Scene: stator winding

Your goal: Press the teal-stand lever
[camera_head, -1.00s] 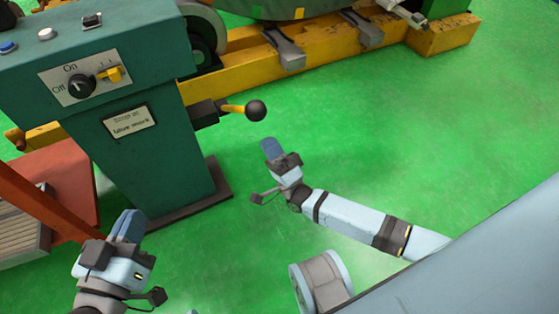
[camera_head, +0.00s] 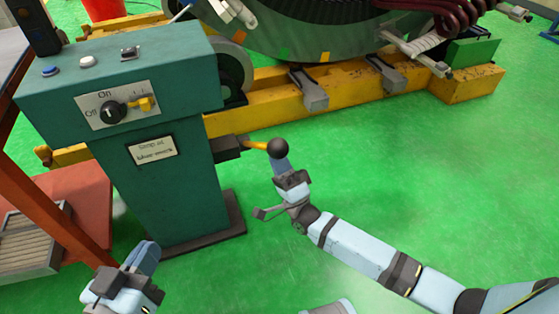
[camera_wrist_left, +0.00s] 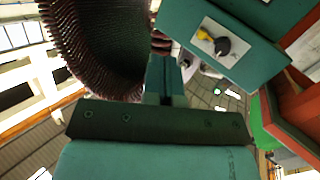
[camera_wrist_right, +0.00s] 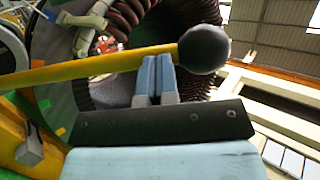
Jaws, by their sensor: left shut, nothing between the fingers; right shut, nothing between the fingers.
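The teal stand (camera_head: 165,180) stands at the left in the head view, with a knob panel and a label on its face. Its lever, a yellow rod with a dark ball (camera_head: 278,148), sticks out to the right. My right gripper (camera_head: 281,166) is shut and empty, its fingertips at the ball end. In the right wrist view the lever rod (camera_wrist_right: 100,66) and ball (camera_wrist_right: 204,48) cross just beyond the shut fingers (camera_wrist_right: 156,80); contact cannot be told. My left gripper (camera_head: 145,256) is shut and empty, low in front of the stand.
A yellow frame (camera_head: 270,105) with a large stator (camera_head: 300,40) stands behind. Orange-red shelving (camera_head: 60,215) is left of the stand. Buttons (camera_head: 87,61) sit on the stand's top. The green floor to the right is clear.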

